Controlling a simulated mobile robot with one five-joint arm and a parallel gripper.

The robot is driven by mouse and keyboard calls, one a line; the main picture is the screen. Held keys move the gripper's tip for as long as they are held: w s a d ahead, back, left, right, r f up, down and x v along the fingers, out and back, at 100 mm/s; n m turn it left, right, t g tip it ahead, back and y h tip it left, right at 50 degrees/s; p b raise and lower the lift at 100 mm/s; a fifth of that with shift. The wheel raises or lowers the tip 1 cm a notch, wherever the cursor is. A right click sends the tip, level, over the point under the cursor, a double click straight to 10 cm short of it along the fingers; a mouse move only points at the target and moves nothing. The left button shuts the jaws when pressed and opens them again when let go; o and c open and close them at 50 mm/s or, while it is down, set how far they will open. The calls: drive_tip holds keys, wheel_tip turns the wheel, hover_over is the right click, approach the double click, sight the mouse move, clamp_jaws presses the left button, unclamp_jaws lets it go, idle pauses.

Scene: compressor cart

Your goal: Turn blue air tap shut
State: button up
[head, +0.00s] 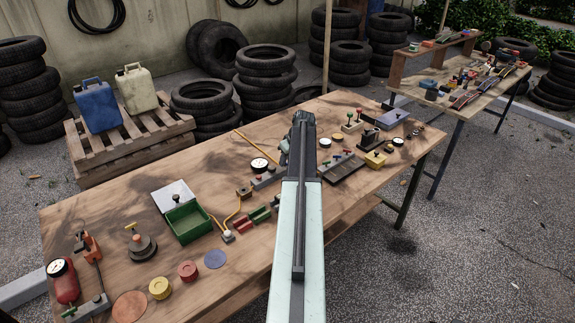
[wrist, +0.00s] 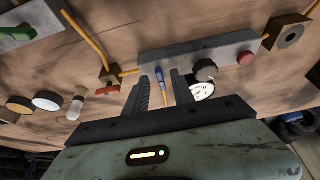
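The blue tap (wrist: 160,75) shows in the wrist view as a small blue lever at the left part of a grey metal block (wrist: 222,50). My gripper (wrist: 160,82) is open, with one dark finger on each side of the blue lever. A gap shows between the lever and each finger, and I cannot tell whether either touches it. In the head view my gripper (head: 303,122) is seen from behind over the table, and I cannot make out the blue tap there.
On the grey block are a black knob (wrist: 205,70) and a red button (wrist: 245,58). A white gauge (wrist: 202,91) lies close by the right finger. A small red handle (wrist: 108,91) and a brass fitting (wrist: 108,77) are to the left. The wooden table (head: 115,205) holds several other parts.

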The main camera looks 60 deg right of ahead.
drive_tip(key=shift+r, duration=0.1)
clamp_jaws()
drive_tip(key=shift+s+d, duration=0.1)
drive_tip(key=shift+d, duration=0.3)
drive_tip(key=shift+a, duration=0.25)
drive_tip(key=shift+a+m+h, duration=0.2)
drive_tip(key=shift+m+h, duration=0.1)
drive_tip(key=shift+m, duration=0.4)
drive_tip(key=m, duration=0.2)
drive_tip(key=m+g+h, duration=0.1)
drive_tip(key=m, duration=0.3)
drive_tip(key=shift+w+a+g+h, duration=0.25)
drive_tip(key=shift+w+g+h, duration=0.15)
drive_tip(key=m, duration=0.1)
drive_tip(key=m+g, duration=0.1)
drive_tip(key=m, duration=0.1)
drive_tip(key=m+g, duration=0.1)
drive_tip(key=m, duration=0.1)
drive_tip(key=shift+w+h, duration=0.3)
drive_tip(key=shift+h, duration=0.1)
drive_tip(key=m+g, duration=0.1)
drive_tip(key=m, duration=0.3)
drive_tip(key=shift+w, duration=0.15)
drive_tip(key=shift+m+g, duration=0.5)
drive_tip(key=shift+m, duration=0.3)
